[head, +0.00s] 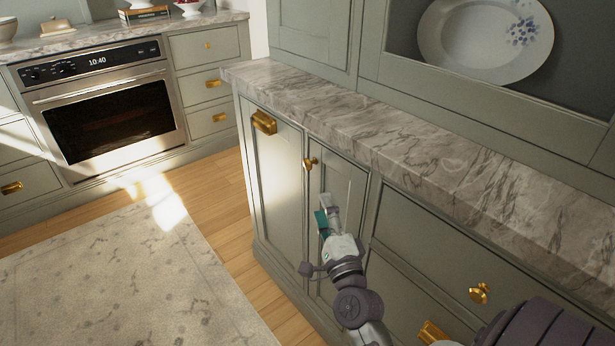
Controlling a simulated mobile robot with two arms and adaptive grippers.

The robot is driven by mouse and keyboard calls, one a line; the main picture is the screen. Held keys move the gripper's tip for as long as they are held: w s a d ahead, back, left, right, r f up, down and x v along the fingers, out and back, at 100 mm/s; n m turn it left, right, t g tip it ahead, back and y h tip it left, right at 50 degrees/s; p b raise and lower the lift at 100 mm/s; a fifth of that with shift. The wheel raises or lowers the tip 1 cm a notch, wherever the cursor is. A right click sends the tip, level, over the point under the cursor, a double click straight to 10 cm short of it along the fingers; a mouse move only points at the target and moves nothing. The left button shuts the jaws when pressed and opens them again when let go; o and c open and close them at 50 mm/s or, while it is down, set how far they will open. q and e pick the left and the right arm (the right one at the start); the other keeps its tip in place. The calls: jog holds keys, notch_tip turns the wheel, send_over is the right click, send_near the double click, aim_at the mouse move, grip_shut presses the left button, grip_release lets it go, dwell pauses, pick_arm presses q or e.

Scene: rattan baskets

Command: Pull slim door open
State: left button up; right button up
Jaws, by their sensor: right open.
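The slim door (327,181) is a narrow grey-green cabinet panel under the marble counter. It appears closed, flush with the cabinet front. Its small round gold knob (310,163) sits near its top left. My right gripper (334,205) is open in front of this door, below and a little right of the knob. It appears apart from the knob, with nothing seen between its fingers. The gripper and arm hide the lower part of the door. My left gripper is out of view.
A wider door with a gold cup pull (264,122) stands left of the slim door. Drawers with a gold knob (479,293) lie to the right. The marble counter (400,135) overhangs above. The wood floor (212,205) and rug (120,280) are clear.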

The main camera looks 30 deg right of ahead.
aim_at(308, 170)
jog(key=x, duration=1.3)
jog(key=shift+w+r, duration=0.15)
jog(key=shift+r, duration=0.2)
grip_shut()
